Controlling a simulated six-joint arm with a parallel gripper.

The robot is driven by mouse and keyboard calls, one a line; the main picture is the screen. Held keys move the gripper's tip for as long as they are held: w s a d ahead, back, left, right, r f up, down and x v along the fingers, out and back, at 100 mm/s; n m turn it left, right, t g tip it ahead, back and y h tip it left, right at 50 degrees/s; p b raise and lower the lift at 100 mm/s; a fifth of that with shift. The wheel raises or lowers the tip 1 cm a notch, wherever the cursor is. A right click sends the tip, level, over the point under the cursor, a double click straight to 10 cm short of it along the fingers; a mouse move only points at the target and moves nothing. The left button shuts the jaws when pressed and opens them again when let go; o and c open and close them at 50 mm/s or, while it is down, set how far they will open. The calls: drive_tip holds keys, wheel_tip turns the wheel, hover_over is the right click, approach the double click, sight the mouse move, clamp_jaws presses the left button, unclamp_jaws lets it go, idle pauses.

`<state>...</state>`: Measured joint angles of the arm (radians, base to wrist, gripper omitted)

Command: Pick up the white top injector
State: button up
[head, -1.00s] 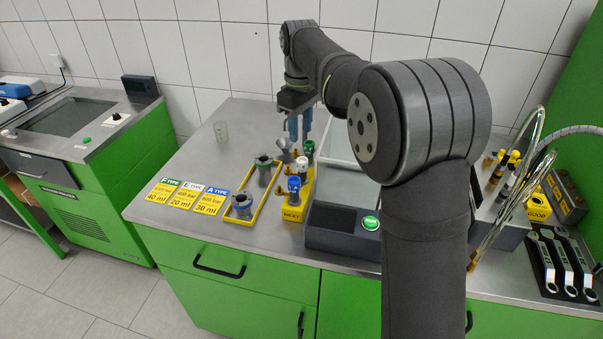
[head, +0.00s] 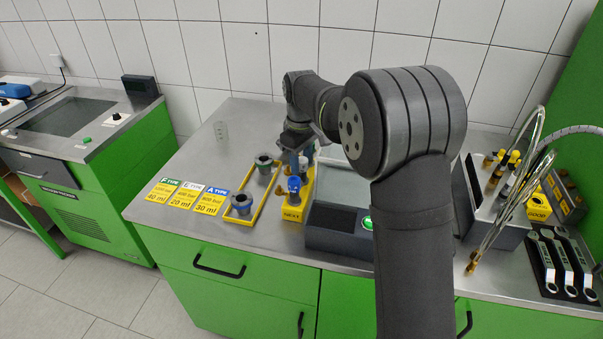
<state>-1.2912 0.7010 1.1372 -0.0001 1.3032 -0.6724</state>
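The yellow NEXT rack (head: 291,213) stands on the steel bench, left of the dark box with the green button. The blue top injector (head: 294,185) stands upright at its near end. The white top injector (head: 303,165) shows only partly, just behind the blue one. My gripper (head: 298,158) points down around or right beside the white top. Its fingers hide much of that area, and I cannot tell whether they touch the injector. The green top injector is hidden behind my gripper and wrist.
A yellow tray frame (head: 236,217) with two grey adapters lies left of the rack. The dark box (head: 338,228) stands close on the rack's right. The bench's back left is clear.

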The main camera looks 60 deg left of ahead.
drive_tip(key=shift+c, duration=0.5)
clamp_jaws()
drive_tip(key=shift+r, duration=0.1)
